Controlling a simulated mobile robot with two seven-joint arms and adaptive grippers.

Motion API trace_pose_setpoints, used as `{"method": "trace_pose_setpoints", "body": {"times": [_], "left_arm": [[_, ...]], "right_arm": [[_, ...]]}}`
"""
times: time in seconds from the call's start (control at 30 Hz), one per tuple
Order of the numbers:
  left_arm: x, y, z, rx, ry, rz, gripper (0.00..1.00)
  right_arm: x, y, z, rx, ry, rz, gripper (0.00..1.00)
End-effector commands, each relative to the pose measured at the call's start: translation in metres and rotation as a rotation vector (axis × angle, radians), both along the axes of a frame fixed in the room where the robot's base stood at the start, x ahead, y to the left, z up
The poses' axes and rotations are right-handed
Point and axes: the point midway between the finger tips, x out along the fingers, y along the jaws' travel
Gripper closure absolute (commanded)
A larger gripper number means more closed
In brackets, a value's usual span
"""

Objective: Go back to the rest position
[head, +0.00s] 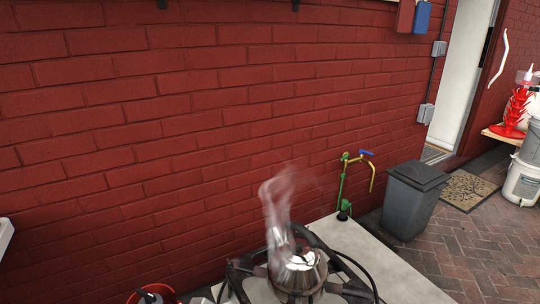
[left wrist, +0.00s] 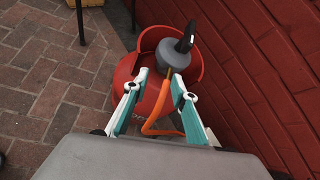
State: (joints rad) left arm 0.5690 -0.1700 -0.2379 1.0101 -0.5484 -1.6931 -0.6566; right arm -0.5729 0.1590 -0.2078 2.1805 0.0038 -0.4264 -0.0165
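My left gripper (left wrist: 157,84) shows in the left wrist view with its two fingers apart and nothing between them. It is above a red gas bottle (left wrist: 122,78) with a grey regulator (left wrist: 150,82), a black knob and an orange hose (left wrist: 164,108). From this view I cannot tell whether the fingers touch the regulator. Neither gripper shows in the head view, and my right gripper is in no view. The top of the gas bottle (head: 166,292) shows at the bottom edge of the head view.
A steaming metal kettle (head: 297,272) stands on a black burner (head: 240,272) near a pale counter (head: 385,268). A grey bin (head: 412,205) stands right of the counter. Brick paving (head: 470,250) is open at the right.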

Motion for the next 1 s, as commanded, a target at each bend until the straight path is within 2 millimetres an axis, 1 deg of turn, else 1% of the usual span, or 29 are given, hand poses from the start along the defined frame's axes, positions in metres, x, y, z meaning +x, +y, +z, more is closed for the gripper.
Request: {"method": "trace_pose_setpoints", "body": {"times": [0.03,0.1,0.23,0.3,0.37,0.4,0.47,0.57,0.67,0.8,0.9,1.0], "left_arm": [[-0.013,0.000,-0.006,-0.086,-0.064,0.018,0.74],[-0.032,-0.007,-0.024,-0.217,-0.147,0.046,0.74],[-0.067,-0.021,-0.046,-0.452,-0.294,0.110,0.74],[-0.088,-0.030,-0.052,-0.579,-0.369,0.150,0.74],[-0.105,-0.038,-0.053,-0.688,-0.432,0.188,0.74],[-0.117,-0.044,-0.052,-0.758,-0.472,0.214,0.74],[-0.135,-0.053,-0.047,-0.867,-0.532,0.256,0.74],[-0.166,-0.068,-0.031,-1.048,-0.624,0.331,0.74],[-0.198,-0.083,-0.006,-1.228,-0.708,0.416,0.74],[-0.236,-0.100,0.037,-1.458,-0.804,0.534,0.74],[-0.256,-0.108,0.064,-1.580,-0.849,0.606,0.74],[-0.268,-0.112,0.083,-1.659,-0.875,0.654,0.74]], "right_arm": [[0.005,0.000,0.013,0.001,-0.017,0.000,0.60],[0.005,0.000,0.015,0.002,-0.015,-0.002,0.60],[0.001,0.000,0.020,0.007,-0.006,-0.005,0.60],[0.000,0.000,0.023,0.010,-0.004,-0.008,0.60],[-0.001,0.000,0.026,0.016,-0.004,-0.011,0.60],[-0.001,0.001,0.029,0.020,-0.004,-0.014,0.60],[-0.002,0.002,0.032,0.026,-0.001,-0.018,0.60],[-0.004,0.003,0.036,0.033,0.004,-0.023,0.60],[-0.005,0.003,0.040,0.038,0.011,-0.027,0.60],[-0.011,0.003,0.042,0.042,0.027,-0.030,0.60],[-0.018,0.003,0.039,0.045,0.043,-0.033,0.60],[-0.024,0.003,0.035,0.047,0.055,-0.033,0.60]]}}
